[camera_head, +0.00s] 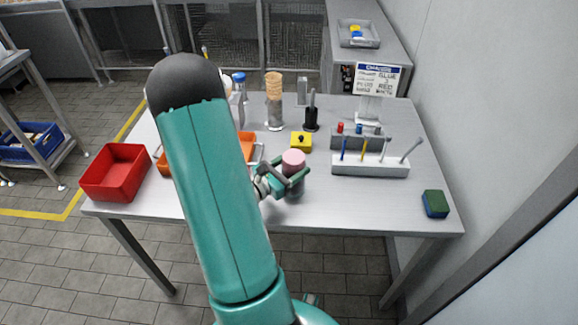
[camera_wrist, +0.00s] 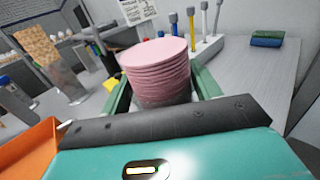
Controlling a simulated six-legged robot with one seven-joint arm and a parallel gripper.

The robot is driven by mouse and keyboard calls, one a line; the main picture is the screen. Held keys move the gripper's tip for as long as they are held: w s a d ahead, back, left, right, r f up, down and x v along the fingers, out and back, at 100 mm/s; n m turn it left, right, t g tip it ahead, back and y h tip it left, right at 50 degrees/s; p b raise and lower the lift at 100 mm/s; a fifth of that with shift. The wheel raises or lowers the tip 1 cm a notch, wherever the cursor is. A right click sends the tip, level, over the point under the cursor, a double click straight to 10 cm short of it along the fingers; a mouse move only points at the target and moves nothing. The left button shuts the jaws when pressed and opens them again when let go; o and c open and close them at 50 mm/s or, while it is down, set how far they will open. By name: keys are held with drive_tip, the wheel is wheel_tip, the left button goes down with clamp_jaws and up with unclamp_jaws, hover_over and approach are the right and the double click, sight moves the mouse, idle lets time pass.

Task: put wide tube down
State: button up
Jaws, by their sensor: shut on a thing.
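The wide tube (camera_head: 293,185) is a dark grey cylinder with a stack of pink discs or cups (camera_head: 293,158) standing out of its top. My gripper (camera_head: 281,181) is shut around it, over the front part of the table, right of my arm. In the wrist view the tube (camera_wrist: 163,97) stands roughly upright between the two green fingers, with the pink stack (camera_wrist: 155,62) above them. Its base is hidden by the gripper there, and I cannot tell whether it touches the table.
The grey table (camera_head: 350,205) has bare room right of the tube. Behind are a yellow block (camera_head: 301,142), a black holder (camera_head: 311,120) and a clear tube of tan cones (camera_head: 274,100). A white rack (camera_head: 370,168) and green-blue block (camera_head: 435,204) lie right; a red bin (camera_head: 115,172) is left.

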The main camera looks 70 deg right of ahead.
drive_tip(key=shift+f, duration=0.4)
drive_tip(key=shift+s, duration=0.15)
drive_tip(key=shift+f, duration=0.15)
drive_tip(key=o, duration=1.2)
drive_tip(key=v, duration=1.2)
